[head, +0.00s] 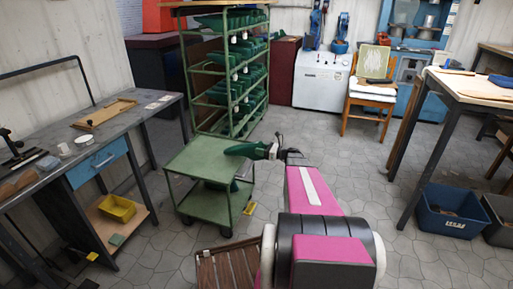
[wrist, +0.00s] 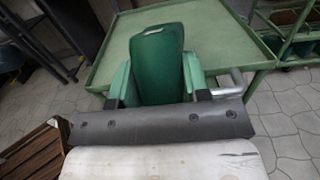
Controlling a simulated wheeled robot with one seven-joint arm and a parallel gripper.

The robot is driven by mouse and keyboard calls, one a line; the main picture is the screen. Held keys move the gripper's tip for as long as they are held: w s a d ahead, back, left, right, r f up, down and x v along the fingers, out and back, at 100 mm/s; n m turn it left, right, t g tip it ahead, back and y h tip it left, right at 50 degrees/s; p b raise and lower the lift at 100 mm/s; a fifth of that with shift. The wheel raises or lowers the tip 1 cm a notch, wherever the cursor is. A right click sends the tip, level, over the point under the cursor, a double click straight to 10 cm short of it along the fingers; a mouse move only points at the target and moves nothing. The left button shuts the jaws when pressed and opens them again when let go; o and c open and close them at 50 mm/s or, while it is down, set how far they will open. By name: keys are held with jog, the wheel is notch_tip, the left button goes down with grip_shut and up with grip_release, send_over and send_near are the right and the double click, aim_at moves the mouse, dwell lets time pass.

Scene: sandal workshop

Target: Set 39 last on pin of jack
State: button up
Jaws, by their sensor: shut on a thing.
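My gripper (head: 284,153) is shut on a dark green last (head: 248,150). In the head view the last points left, level with the top of the low green trolley. In the wrist view the same last (wrist: 158,55) sits between the fingers of my gripper (wrist: 158,95), with the trolley top behind it. No number can be read on it. A black upright device (head: 9,142) stands at the left end of the grey workbench (head: 150,105); it may be the jack, but its pin cannot be made out.
The low green trolley (head: 207,155) stands left of my gripper, with a green thing on its lower shelf. Behind it is a tall green rack (head: 228,68) full of green lasts. A wooden slatted crate (head: 228,268) is near my base.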

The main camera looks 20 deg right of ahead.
aim_at(229, 148)
jog(key=shift+w+a+f, duration=0.15)
jog(key=shift+w+f, duration=0.1)
jog(key=shift+w, duration=0.25)
jog(key=shift+x, duration=9.9)
jog(key=shift+f, duration=1.7)
jog(key=shift+f, duration=0.3)
jog(key=o, duration=1)
jog(key=shift+s, duration=0.1)
